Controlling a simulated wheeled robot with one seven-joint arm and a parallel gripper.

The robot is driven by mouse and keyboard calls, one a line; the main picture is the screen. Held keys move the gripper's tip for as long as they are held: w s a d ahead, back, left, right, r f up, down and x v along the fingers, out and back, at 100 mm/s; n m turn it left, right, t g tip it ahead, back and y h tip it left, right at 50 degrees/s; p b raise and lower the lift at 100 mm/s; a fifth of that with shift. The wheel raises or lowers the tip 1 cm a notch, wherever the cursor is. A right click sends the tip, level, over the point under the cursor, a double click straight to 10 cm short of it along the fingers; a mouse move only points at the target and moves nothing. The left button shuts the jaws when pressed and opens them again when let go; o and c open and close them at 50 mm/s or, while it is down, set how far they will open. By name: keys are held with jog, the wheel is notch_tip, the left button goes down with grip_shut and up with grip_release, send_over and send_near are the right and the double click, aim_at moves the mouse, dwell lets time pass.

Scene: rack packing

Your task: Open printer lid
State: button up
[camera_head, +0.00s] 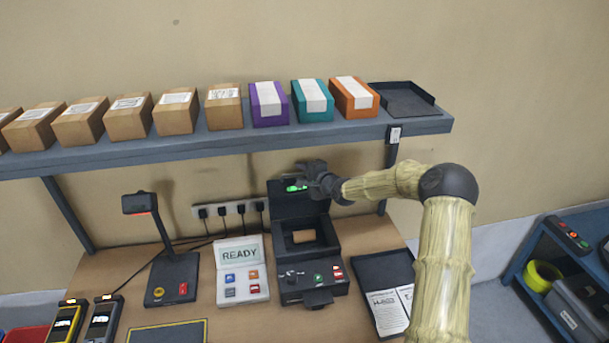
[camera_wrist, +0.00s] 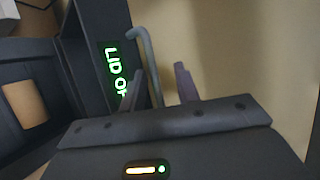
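The black printer (camera_head: 312,297) stands on the bench with its lid (camera_head: 292,205) raised upright at the back. A brown roll (camera_head: 304,237) shows in the open bay, and its edge shows in the wrist view (camera_wrist: 24,103). Green lettering on the lid, partly cut off, reads "LID O…" in the wrist view (camera_wrist: 115,72). My gripper (camera_head: 312,178) is at the lid's upper edge. In the wrist view its two fingers (camera_wrist: 162,88) stand apart, with a grey bent bar (camera_wrist: 148,55) between them. The bar is close to the left finger; contact is unclear.
A shelf (camera_head: 240,140) with cardboard boxes, coloured boxes and a black tray (camera_head: 405,101) runs above. A "READY" panel (camera_head: 242,285) and a scanner stand (camera_head: 172,278) are left of the printer. A dark tray (camera_head: 372,268) with papers lies right.

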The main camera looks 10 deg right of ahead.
jog(key=shift+f, duration=0.15)
jog(key=shift+d, duration=0.1)
jog(key=shift+s+d+b, duration=0.35)
jog(key=shift+s+d, duration=0.05)
jog(key=shift+s, duration=0.1)
jog(key=b+v, duration=0.4)
jog(key=v, duration=1.2)
jog(key=shift+a+r, duration=0.25)
jog(key=shift+r, duration=0.1)
